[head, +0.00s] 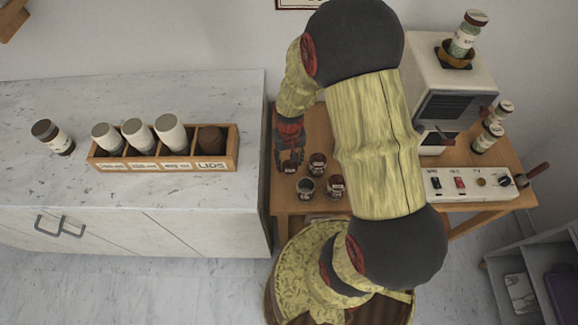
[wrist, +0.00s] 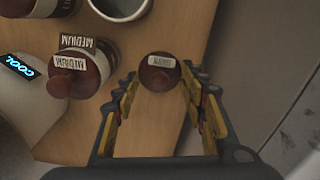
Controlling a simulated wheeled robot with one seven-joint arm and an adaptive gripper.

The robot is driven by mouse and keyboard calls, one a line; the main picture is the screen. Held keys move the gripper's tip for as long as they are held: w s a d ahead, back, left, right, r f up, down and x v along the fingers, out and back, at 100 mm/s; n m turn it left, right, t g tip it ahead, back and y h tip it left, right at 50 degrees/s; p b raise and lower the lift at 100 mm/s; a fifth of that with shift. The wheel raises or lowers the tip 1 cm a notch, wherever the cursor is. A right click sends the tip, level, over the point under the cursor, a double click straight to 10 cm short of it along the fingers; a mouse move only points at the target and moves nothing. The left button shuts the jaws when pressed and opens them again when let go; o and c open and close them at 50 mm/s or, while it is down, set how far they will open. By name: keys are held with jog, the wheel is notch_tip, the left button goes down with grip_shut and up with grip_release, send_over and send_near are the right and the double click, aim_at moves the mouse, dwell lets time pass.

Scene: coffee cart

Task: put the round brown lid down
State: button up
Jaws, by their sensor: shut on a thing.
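The round brown lid (wrist: 158,74) has a small white label on top and sits between the fingertips in the wrist view. My gripper (wrist: 160,88) is shut on it, one finger on each side. In the head view my gripper (head: 289,150) points down over the left edge of the wooden cart top (head: 283,206). The lid is over the wood near that edge. I cannot tell whether it touches the wood.
An open cup (head: 306,187) and brown-lidded cups (head: 317,163) (head: 336,187) stand close to my gripper. A wooden rack (head: 163,165) on the marble counter (head: 60,95) holds pale cups and brown lids in its "LIDS" bay. A white machine (head: 455,80) stands at right.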

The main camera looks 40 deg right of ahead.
aim_at(289, 165)
jog(key=shift+w+d+f, duration=0.15)
jog(key=shift+w+f, duration=0.15)
jog(key=shift+f, duration=0.1)
jog(key=shift+w+d+f+b, duration=0.15)
jog(key=shift+f+b, duration=0.35)
jog(key=shift+f, duration=0.45)
jog(key=shift+w+f+b, duration=0.15)
jog(key=shift+f+b, duration=0.3)
jog(key=shift+f, duration=0.45)
jog(key=shift+f, duration=0.1)
jog(key=o, duration=1)
